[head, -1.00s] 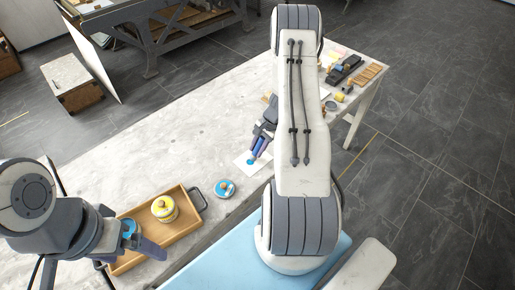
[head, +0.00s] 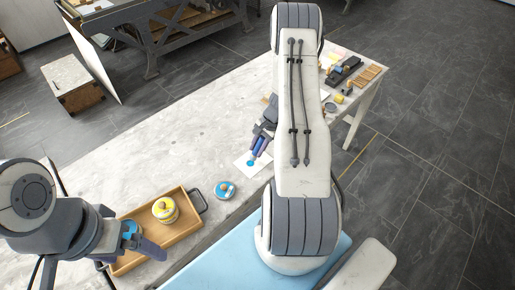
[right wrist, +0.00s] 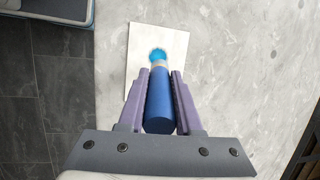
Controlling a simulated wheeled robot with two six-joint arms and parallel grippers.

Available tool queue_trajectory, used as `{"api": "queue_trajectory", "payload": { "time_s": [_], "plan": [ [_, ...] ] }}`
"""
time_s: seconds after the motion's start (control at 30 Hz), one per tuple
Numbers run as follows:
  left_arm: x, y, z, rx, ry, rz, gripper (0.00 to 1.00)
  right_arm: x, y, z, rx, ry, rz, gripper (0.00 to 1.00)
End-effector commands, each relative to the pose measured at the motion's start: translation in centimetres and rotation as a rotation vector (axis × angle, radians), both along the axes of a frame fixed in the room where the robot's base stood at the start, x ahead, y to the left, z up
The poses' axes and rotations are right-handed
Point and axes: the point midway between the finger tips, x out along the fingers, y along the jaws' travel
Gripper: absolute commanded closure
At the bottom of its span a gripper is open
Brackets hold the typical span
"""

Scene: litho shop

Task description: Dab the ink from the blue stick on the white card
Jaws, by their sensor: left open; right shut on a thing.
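My right gripper (head: 259,146) is shut on the blue stick (right wrist: 159,98), which points down at the white card (right wrist: 147,40). The card (head: 243,164) lies flat on the pale table. A bright blue patch (right wrist: 158,54) shows at the stick's far end, over the card; it also shows in the head view (head: 251,162). I cannot tell whether the tip touches the card or is just above it. My left gripper (head: 132,254) is open and empty over the near left part of the wooden tray.
The wooden tray (head: 186,236) holds a yellow-banded pot (head: 164,210) and a blue-topped pot (head: 130,228) partly hidden by my left gripper. A round blue-and-white piece with a brown knob (head: 225,189) lies between tray and card. Small items crowd the table's far right end.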

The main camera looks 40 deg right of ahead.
Motion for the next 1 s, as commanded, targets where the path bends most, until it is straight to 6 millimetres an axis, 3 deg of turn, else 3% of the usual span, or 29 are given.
{"api": "queue_trajectory", "payload": {
  "time_s": [0.6,1.0],
  "plan": [
    [0.0,0.0,3.8,0.000,0.000,0.000,0.00,0.1,-0.1,5.4,-0.001,-0.002,0.000,1.00],
    [0.0,0.0,3.9,0.000,0.000,0.000,0.00,0.1,0.0,5.6,-0.001,-0.001,0.000,1.00]
  ]
}}
